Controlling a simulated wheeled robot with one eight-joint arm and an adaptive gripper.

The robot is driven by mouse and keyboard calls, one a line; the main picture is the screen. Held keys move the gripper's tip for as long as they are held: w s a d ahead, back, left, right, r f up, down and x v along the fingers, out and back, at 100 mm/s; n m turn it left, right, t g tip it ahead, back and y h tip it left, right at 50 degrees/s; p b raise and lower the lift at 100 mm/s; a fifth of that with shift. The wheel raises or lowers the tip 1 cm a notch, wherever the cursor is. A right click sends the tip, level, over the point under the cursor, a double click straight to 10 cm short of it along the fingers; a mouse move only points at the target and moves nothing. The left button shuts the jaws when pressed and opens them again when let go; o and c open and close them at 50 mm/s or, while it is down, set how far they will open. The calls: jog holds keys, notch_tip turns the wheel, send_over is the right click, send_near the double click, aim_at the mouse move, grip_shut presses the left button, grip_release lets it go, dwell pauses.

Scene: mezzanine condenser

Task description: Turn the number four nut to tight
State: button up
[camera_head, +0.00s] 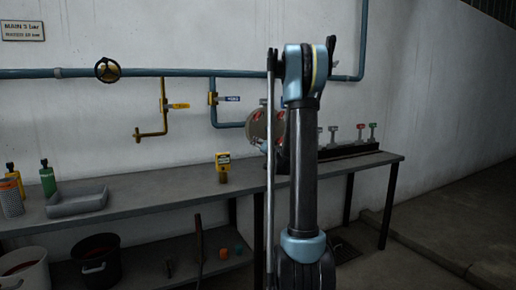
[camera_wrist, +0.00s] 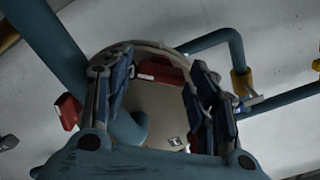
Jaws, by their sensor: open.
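In the wrist view, a round beige flange cover (camera_wrist: 150,98) faces my gripper (camera_wrist: 160,72). The gripper's two dark blue fingers are apart, one on each side of a red block (camera_wrist: 160,72) near the cover's top. I cannot tell whether they touch it. Another red block (camera_wrist: 68,112) is at the cover's left. A small square mark (camera_wrist: 175,141) is on the cover's lower part. No readable number four shows, so I cannot tell which nut is which. In the head view, the round cover (camera_head: 258,124) is partly hidden behind my arm.
A grey bench (camera_head: 230,190) runs along the wall, holding a grey tray (camera_head: 78,202), a yellow meter (camera_head: 223,166) and, at right, a dark rack (camera_head: 345,152). Blue pipe (camera_head: 210,73) with a handwheel (camera_head: 108,70) crosses the wall. Buckets (camera_head: 95,262) stand below.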

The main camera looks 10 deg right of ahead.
jog(key=shift+x, duration=0.8)
jog(key=shift+c, duration=0.3)
jog(key=c, duration=0.7)
jog(key=shift+m, duration=0.4)
jog(key=m, duration=1)
jog(key=shift+s+m, duration=0.1)
jog(key=shift+m, duration=0.3)
jog(key=shift+s+d+m, duration=0.1)
jog(key=shift+m, duration=2.2)
